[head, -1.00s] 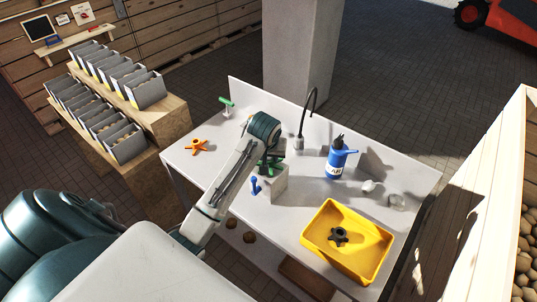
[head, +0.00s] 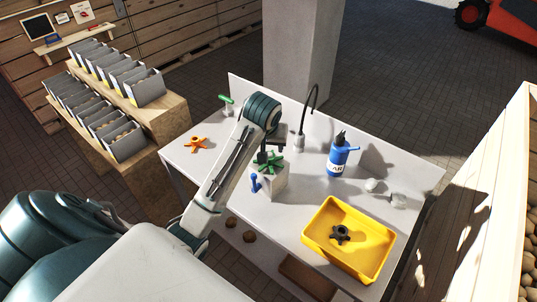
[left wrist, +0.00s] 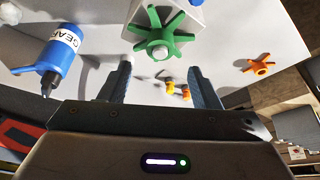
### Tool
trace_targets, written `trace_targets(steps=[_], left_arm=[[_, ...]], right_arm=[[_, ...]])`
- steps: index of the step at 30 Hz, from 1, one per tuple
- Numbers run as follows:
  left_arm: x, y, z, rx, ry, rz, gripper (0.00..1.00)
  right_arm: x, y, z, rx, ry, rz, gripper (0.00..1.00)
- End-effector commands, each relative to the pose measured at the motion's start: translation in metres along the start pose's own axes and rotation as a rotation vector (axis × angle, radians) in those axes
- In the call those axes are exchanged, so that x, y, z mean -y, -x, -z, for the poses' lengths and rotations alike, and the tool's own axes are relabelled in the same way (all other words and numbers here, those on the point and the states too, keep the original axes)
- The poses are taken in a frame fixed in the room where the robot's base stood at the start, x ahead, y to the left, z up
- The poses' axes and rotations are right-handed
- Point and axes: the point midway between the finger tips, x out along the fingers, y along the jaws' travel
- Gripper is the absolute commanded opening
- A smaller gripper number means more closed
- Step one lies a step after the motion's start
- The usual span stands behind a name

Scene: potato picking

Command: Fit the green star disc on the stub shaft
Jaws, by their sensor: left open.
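The green star disc (head: 270,163) sits at the pale block (head: 272,185) on the table. In the left wrist view the disc (left wrist: 160,33) shows its arms spread and a pale round end, seemingly the stub shaft (left wrist: 161,52), in the middle of its hub. The disc appears to be around the shaft; how deep it sits I cannot tell. My left gripper (left wrist: 160,82) is open and empty, its two fingers apart and clear of the disc. In the head view my left gripper (head: 271,148) is just above and behind the disc. My right gripper is not in view.
An orange star disc (head: 196,143) lies at the table's left. A yellow tray (head: 322,245) at right holds a black star disc (head: 341,233). A blue bottle (head: 338,160), a thin black gooseneck (head: 315,95), a green-handled item (head: 227,101) and a blue peg (head: 255,183) stand around.

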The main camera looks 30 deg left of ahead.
Motion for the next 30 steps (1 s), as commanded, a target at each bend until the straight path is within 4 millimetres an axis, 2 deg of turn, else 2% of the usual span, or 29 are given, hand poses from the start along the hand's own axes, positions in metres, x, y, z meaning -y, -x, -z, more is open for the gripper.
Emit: trace_targets(steps=[2,3,4,9,30], left_arm=[[0.000,0.016,0.000,-0.008,0.001,-0.002,0.57],[0.000,0.027,0.002,-0.001,0.000,0.001,0.57],[0.000,0.031,0.002,0.001,0.000,0.001,0.57],[0.000,0.041,0.001,0.001,0.000,0.001,0.57],[0.000,0.043,0.000,0.000,0.001,0.001,0.57]], right_arm=[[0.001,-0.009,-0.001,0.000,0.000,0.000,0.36],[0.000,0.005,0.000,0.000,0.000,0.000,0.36],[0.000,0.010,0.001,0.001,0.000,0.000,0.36],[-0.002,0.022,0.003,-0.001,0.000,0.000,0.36],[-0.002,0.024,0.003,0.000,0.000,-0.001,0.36]])
